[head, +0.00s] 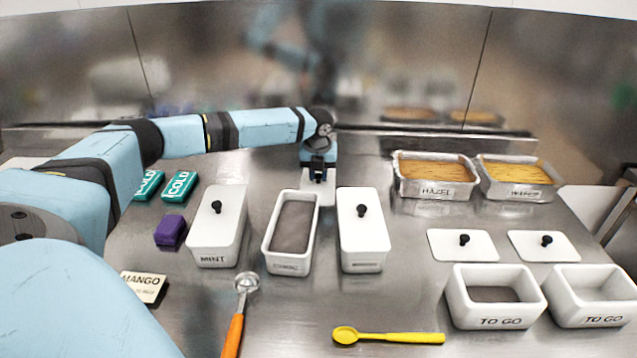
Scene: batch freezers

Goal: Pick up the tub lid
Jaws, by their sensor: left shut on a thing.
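My left gripper (318,174) points down behind the open middle tub, shut on the knob of a white tub lid (329,197). The lid is partly hidden by the gripper and by the tub. I cannot tell whether the lid rests on the counter or is just above it. The open white tub (270,257) has a dark grey-brown filling, and its front label is too small to read surely. My right gripper is not in view.
Lidded white tubs stand left (229,222) and right (367,235) of the open one. Two flat lids (447,249) (528,255) lie behind two TO GO boxes (496,306) (596,309). Two filled pans (436,190) (517,192), an orange-handled scoop (234,331) and a yellow spoon (390,338) lie around.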

